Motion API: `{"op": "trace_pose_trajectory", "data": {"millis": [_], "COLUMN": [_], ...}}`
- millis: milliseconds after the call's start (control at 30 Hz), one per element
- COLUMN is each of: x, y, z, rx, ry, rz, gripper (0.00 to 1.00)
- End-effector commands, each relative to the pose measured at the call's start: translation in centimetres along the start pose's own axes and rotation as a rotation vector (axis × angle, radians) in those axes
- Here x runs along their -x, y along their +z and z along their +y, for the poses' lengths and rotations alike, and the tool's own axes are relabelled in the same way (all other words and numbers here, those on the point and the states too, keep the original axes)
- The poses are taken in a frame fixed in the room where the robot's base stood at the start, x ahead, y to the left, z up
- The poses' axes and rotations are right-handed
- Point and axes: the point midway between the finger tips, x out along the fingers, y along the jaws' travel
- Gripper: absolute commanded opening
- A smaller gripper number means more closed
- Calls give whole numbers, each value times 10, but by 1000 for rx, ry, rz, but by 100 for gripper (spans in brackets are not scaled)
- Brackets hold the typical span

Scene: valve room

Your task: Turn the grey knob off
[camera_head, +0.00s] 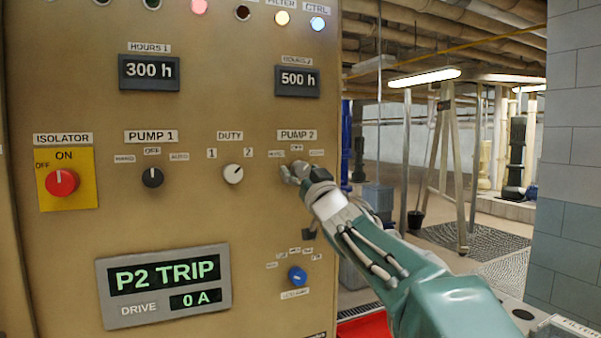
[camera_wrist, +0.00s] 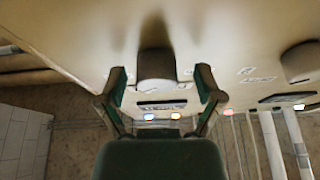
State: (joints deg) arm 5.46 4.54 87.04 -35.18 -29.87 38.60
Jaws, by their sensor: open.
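My gripper (camera_head: 290,172) is at the PUMP 2 position on the panel and covers its knob in the head view. In the wrist view my gripper (camera_wrist: 160,72) is open, with one finger on each side of a grey-looking knob (camera_wrist: 157,64). Gaps show between the knob and both fingers, so it is not clamped. Its pointer direction cannot be made out. The PUMP 2 label (camera_head: 297,135) is above it, with an OFF tag (camera_head: 297,148) at top centre and smaller tags on either side.
The pale DUTY knob (camera_head: 233,174) is close on the left; the black PUMP 1 knob (camera_head: 152,177) and red isolator knob (camera_head: 61,182) are farther left. A blue knob (camera_head: 297,275) is below. The display (camera_head: 164,284) reads P2 TRIP. Open room lies right of the panel.

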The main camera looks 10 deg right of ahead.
Motion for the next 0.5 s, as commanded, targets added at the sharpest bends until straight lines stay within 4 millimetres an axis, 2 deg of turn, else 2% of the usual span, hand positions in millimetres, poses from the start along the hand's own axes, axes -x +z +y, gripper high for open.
{"op": "trace_pose_trajectory", "data": {"millis": [100,133,167,200,267,300,333,500], "x": [0,0,0,0,0,0,0,0], "y": [0,0,0,0,0,0,0,0], "z": [1,0,0,0,0,0,0,0], "rx": [0,0,0,0,0,0,0,1], "ry": [1,1,0,0,0,0,0,0], "rz": [0,0,0,0,0,0,0,0], "gripper": [85,81,67,49,23,5,2,3]}}
